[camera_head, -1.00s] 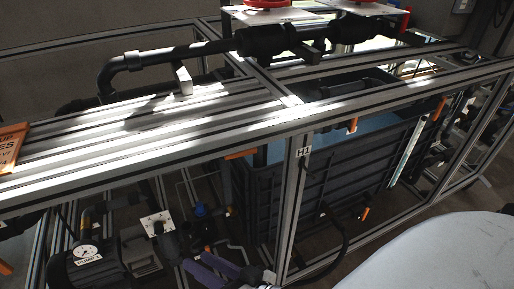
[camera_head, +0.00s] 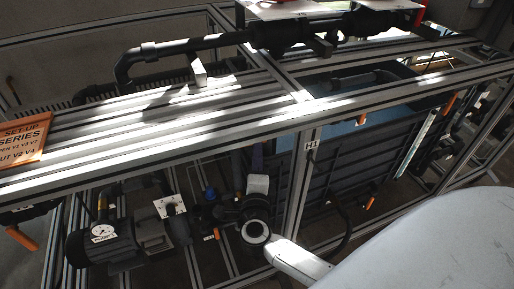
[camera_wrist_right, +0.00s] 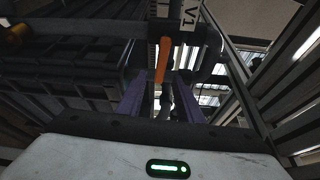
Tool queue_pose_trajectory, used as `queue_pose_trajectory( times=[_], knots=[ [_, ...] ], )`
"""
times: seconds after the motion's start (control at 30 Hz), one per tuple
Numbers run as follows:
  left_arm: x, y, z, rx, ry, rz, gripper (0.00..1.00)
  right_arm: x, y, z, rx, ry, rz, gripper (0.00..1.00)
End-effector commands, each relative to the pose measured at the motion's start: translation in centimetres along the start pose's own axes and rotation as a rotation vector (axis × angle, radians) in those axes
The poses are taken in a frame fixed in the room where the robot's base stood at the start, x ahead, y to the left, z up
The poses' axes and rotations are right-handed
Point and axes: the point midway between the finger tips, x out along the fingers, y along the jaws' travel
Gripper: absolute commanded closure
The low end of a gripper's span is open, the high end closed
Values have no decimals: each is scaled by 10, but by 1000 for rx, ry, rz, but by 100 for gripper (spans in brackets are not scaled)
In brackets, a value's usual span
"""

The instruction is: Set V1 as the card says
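An orange card (camera_head: 25,139) at the left edge of the head view reads "SET-UP SERIES"; its smaller lines are cut off and hard to read. In the right wrist view a label (camera_wrist_right: 189,14) reads V1, and an orange lever handle (camera_wrist_right: 162,60) hangs just left of and below it. My right gripper (camera_wrist_right: 161,92) has its two purple fingers apart, with the handle showing between them, not visibly gripped. In the head view my right gripper (camera_head: 256,156) is below the frame's top rail, partly hidden by its wrist. My left gripper is not in view.
Aluminium frame rails (camera_head: 195,165) run across above my right arm, and an upright post (camera_head: 300,185) stands close on its right. A pump (camera_head: 105,236) sits lower left. A dark tank (camera_head: 350,160) stands behind the post. Black pipework (camera_head: 190,48) runs on top.

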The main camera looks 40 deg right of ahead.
Motion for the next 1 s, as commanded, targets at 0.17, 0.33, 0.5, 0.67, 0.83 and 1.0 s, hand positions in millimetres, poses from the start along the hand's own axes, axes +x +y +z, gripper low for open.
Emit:
queue_pose_trajectory(
  times=[0.17,0.33,0.5,0.67,0.83,1.0],
  knots=[
    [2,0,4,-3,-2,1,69,28,0,0,-2,-1,-2,67],
    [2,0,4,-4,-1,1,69,38,0,0,-1,-1,0,67],
    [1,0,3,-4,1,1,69,40,0,0,-1,-1,0,67],
    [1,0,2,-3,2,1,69,40,0,0,-1,-1,0,76],
    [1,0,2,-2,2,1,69,39,0,0,-1,-2,0,100],
    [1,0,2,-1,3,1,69,39,0,0,-1,-2,1,100]
  ],
)
